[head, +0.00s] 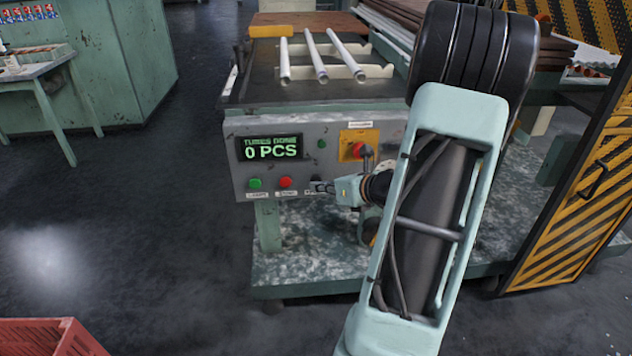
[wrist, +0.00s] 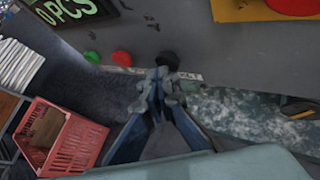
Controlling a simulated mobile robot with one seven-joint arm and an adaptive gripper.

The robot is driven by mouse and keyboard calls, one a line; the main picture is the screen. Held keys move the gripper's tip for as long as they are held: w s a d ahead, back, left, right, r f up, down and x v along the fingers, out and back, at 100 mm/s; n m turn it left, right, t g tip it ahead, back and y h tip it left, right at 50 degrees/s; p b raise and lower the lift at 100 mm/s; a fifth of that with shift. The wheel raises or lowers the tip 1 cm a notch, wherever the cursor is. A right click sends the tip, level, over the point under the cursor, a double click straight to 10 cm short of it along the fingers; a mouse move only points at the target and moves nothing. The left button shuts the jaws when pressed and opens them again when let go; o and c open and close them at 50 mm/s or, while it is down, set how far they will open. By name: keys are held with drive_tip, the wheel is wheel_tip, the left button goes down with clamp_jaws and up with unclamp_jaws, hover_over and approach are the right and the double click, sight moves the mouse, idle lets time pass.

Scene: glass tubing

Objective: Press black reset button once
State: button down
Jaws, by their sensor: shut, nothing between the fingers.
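The black button (wrist: 168,58) is the rightmost of a row of three on the grey control panel (head: 240,135). In the wrist view it shows just beyond the fingertips of my gripper (wrist: 159,80). In the head view my gripper (head: 324,187) points left along the panel, its tips at the black button (head: 315,180) and partly covering it. My gripper is shut and empty. I cannot tell whether the tips touch the button.
A green button (head: 255,183) and a red button (head: 285,182) sit left of it. The display (head: 272,148) reads 0 PCS. A red knob on a yellow plate (head: 346,136) is up to the right. Glass tubes (head: 315,57) lie above. A red crate (wrist: 82,140) stands on the floor.

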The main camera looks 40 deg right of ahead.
drive_tip(key=shift+s+a, duration=0.25)
drive_tip(key=shift+s, duration=0.25)
drive_tip(key=shift+s+a, duration=0.45)
drive_tip(key=shift+s, duration=0.25)
drive_tip(key=shift+s+a, duration=0.45)
drive_tip(key=shift+s, duration=0.3)
drive_tip(key=shift+s+a, duration=0.45)
drive_tip(key=shift+s, duration=0.25)
